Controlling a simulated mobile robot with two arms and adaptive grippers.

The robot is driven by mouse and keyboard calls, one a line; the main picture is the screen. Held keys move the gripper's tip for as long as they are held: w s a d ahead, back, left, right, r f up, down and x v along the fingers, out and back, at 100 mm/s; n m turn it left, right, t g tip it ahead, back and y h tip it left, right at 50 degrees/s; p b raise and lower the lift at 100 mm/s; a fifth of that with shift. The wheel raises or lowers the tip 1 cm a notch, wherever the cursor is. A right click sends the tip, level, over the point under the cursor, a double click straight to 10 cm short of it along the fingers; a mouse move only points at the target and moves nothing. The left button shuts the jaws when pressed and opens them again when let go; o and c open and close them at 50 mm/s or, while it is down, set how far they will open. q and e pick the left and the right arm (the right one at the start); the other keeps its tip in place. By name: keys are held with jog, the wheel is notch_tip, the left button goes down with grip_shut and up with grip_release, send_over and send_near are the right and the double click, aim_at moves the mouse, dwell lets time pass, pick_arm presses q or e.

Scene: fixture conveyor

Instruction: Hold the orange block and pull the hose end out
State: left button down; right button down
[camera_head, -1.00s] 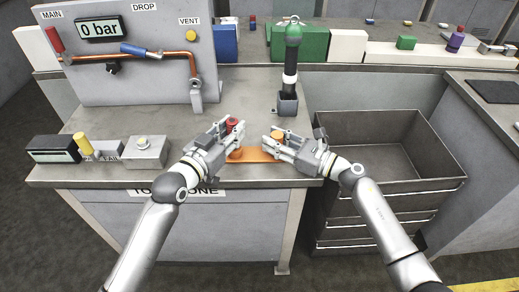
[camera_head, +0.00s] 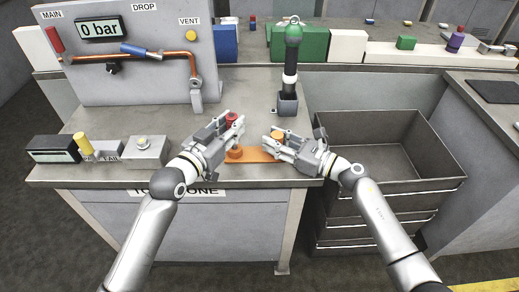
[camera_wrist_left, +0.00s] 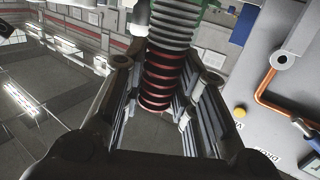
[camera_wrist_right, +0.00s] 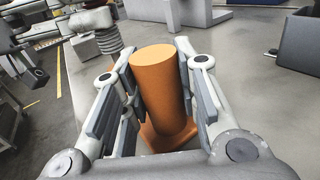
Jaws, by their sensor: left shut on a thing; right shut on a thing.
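The orange block (camera_head: 262,156) lies near the front edge of the bench, with a round orange part at its left end. My right gripper (camera_head: 274,138) is shut on the block's upright orange post, which fills the right wrist view (camera_wrist_right: 160,85). My left gripper (camera_head: 238,127) is shut on the red hose end (camera_head: 231,118), above the block's left end. In the left wrist view the red ribbed piece (camera_wrist_left: 160,80) sits between the fingers, with a grey ribbed length beyond it. Whether its lower end is clear of the block is hidden.
A black tool with a green top (camera_head: 290,65) stands in a holder behind the grippers. A panel (camera_head: 140,60) with a gauge and copper pipe stands back left. Small boxes (camera_head: 100,150) sit front left. An open grey bin (camera_head: 385,150) is at right.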

aim_at(229, 117)
pick_arm(q)
jog(key=shift+r, duration=2.6)
pick_arm(e)
jog(key=shift+f, duration=0.2)
jog(key=c, duration=1)
grip_release()
jog(key=shift+r, duration=0.1)
jog(key=shift+c, duration=0.2)
jog(key=v, duration=1.2)
